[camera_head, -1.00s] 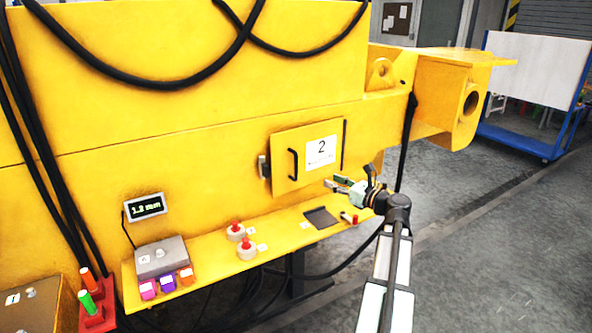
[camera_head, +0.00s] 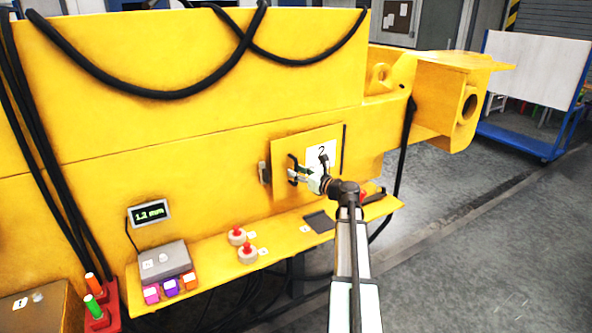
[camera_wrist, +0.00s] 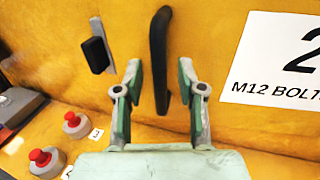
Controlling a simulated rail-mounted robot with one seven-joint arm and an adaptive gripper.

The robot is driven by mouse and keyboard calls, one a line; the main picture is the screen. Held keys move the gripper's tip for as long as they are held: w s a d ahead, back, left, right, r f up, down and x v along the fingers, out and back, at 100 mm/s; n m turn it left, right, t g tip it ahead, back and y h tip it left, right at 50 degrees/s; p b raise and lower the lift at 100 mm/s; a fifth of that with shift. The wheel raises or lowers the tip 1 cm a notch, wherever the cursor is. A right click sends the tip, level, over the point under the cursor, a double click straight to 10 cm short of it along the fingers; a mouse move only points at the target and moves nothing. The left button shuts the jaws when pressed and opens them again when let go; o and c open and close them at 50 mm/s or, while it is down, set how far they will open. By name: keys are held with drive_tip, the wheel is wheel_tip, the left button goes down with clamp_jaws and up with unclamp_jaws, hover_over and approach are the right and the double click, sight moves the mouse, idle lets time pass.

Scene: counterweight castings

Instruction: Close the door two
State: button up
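Door two (camera_head: 290,193) is a yellow panel with a white label marked 2 and a black bar handle. It stands slightly proud of the yellow casting, and its left edge looks a little apart from the latch (camera_head: 264,172). In the wrist view the black handle (camera_wrist: 160,50) runs upright, with its lower end between my fingers. My gripper (camera_head: 293,176) is open in front of the door at the handle; it also shows in the wrist view (camera_wrist: 160,95). The fingers stand to either side of the handle with gaps. The black latch (camera_wrist: 96,52) is left of the fingers.
A yellow shelf (camera_head: 285,236) below the door carries red-topped buttons (camera_head: 247,252), a dark pad (camera_head: 319,221) and a grey box (camera_head: 164,262). A display (camera_head: 149,213) is on the casting. Black cables (camera_head: 150,90) hang above. Open floor lies to the right.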

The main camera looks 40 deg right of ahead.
drive_tip(key=shift+w+a, duration=0.15)
drive_tip(key=shift+w, duration=0.4)
clamp_jaws()
drive_tip(key=shift+w, duration=1.6)
drive_tip(key=shift+c, duration=1.5)
unclamp_jaws()
drive_tip(key=shift+r, duration=0.1)
drive_tip(key=o, duration=0.3)
drive_tip(key=shift+s, duration=0.15)
